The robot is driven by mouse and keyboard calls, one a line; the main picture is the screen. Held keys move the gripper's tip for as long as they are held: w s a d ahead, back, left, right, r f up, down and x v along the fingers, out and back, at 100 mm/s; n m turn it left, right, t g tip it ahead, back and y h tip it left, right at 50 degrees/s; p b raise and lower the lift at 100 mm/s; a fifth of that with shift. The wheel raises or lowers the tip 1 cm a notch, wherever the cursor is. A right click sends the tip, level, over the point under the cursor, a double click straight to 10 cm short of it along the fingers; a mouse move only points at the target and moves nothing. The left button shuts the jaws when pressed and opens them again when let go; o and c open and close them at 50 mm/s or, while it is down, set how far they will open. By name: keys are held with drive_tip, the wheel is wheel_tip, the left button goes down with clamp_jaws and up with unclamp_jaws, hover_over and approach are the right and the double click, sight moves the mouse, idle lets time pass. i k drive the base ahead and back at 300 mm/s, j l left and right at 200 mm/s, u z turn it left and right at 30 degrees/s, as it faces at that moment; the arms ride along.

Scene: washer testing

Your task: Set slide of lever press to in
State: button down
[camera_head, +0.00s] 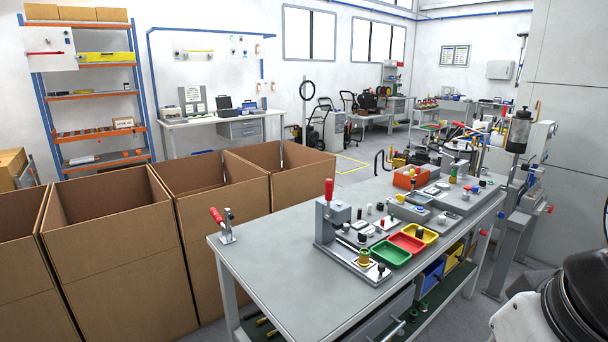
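The device that looks like the lever press (333,220) is a grey block with an upright red handle (329,189). It stands on a grey base plate (345,256) on the near workbench (280,265). A slim rod and small round parts lie along the plate, with a brass-coloured part (364,257) near its front end. I cannot tell which part is the slide or how far in it sits. My gripper is not in view. A white and black rounded part of my own body shows at the bottom right, apart from the press.
Green (391,254), red (406,242) and yellow (418,233) bins sit right of the press. A red-handled clamp (223,226) stands at the bench's left corner. Large open cardboard boxes (115,250) line the left. The bench's front left surface is clear.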

sight(379, 272)
drive_tip(key=i+u, duration=0.15)
drive_tip(key=i, duration=0.9)
